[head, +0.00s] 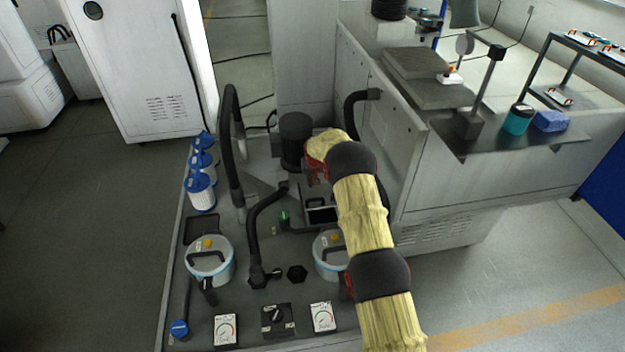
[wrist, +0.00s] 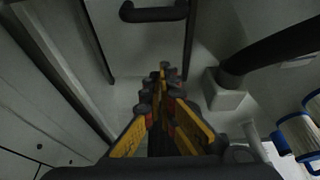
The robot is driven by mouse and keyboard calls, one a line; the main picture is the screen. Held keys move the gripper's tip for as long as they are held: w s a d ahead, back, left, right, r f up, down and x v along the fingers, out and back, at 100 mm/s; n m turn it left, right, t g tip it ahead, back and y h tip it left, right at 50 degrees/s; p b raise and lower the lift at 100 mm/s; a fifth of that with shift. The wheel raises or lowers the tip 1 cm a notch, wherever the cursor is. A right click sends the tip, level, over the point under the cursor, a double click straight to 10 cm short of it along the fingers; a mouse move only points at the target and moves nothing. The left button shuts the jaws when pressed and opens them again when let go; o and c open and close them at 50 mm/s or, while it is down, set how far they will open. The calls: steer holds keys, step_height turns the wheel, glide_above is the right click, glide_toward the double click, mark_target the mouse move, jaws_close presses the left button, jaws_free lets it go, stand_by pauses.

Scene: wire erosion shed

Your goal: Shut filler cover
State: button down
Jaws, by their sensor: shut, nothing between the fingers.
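In the head view a small dark-framed filler opening (head: 321,214) lies on the machine deck, left of my arm. A dark upright plate at its back edge (head: 316,192) looks like the filler cover standing open, though my arm is close to it and its outline is hard to read. My gripper (wrist: 162,72) shows in the wrist view with its yellow and black fingers closed together and empty. In the head view my wrist hangs above and behind the opening, and the fingers are hidden. I cannot make out the cover in the wrist view.
Black hoses (head: 232,150) arch over the deck. A black cylinder (head: 296,140) stands left of my wrist. Two round lidded canisters (head: 210,262) and several blue-white filters (head: 200,190) stand nearby. A black handle (wrist: 154,13) shows ahead in the wrist view.

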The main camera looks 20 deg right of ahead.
steer(key=shift+x, duration=0.75)
steer(key=shift+s+a+f+b, duration=0.1)
steer(key=shift+s+a+b, duration=0.05)
steer(key=shift+s, duration=0.4)
steer(key=shift+s+a+f+b, duration=0.1)
steer(key=shift+s+f+b, duration=0.05)
steer(key=shift+s, duration=0.35)
steer(key=shift+s+a+f+b, duration=0.1)
steer(key=shift+s+a+b, duration=0.05)
steer(key=shift+s, duration=0.75)
steer(key=shift+s, duration=0.1)
steer(key=s+a+p, duration=0.1)
steer(key=s+a, duration=0.1)
steer(key=s, duration=0.7)
steer(key=shift+p, duration=0.4)
steer(key=shift+s, duration=0.15)
steer(key=v, duration=1.2)
